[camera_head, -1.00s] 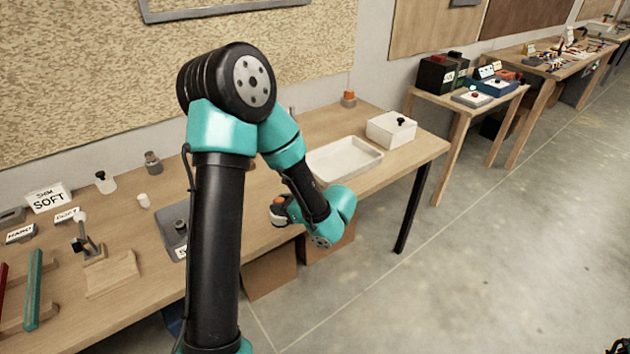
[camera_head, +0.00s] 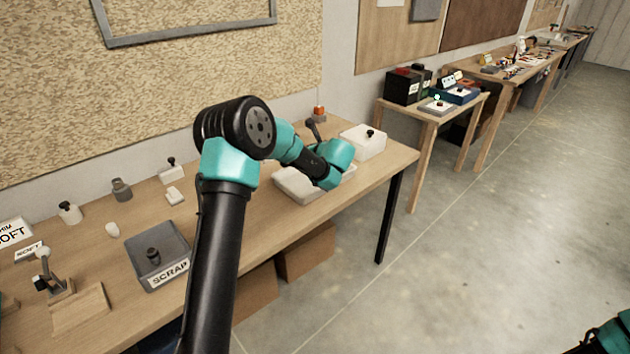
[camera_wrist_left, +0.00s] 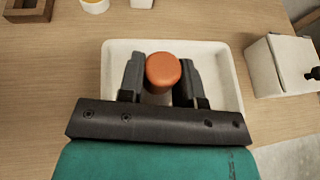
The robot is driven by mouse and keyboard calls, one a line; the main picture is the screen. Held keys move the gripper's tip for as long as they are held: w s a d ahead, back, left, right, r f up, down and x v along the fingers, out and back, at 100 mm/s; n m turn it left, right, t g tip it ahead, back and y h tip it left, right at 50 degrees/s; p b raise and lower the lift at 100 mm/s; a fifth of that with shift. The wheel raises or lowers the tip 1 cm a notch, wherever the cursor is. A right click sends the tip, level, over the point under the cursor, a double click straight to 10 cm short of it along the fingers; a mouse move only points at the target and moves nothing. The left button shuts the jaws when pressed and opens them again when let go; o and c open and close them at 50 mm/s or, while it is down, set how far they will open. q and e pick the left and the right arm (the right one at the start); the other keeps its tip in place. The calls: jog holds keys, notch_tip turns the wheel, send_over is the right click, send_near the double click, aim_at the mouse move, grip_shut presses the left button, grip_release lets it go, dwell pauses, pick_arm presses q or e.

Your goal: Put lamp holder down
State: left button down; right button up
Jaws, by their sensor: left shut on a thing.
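My left gripper (camera_wrist_left: 162,66) is shut on the lamp holder, which shows in the left wrist view as a round orange cap (camera_wrist_left: 163,73) between the two dark fingers. Its lower part is mostly hidden by the gripper. The lamp holder is over the white rectangular tray (camera_wrist_left: 116,62). I cannot tell whether it touches the tray floor. In the head view the tray (camera_head: 288,183) is partly covered by my left wrist, and the fingers and lamp holder are hidden. Part of my right arm shows at the bottom right corner, but its gripper does not show.
A white box with a black knob (camera_head: 363,142) stands right of the tray, also in the wrist view (camera_wrist_left: 278,66). An orange-topped piece (camera_head: 319,113) stands behind. A grey SCRAP bin (camera_head: 160,250) is to the left. Bare wood lies between bin and tray.

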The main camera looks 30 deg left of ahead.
dwell(0.3)
pick_arm(q)
send_over(310, 190)
jog(key=shift+f, duration=3.05)
jog(key=shift+f, duration=1.85)
jog(key=shift+f, duration=0.15)
jog(key=c, duration=0.8)
grip_release()
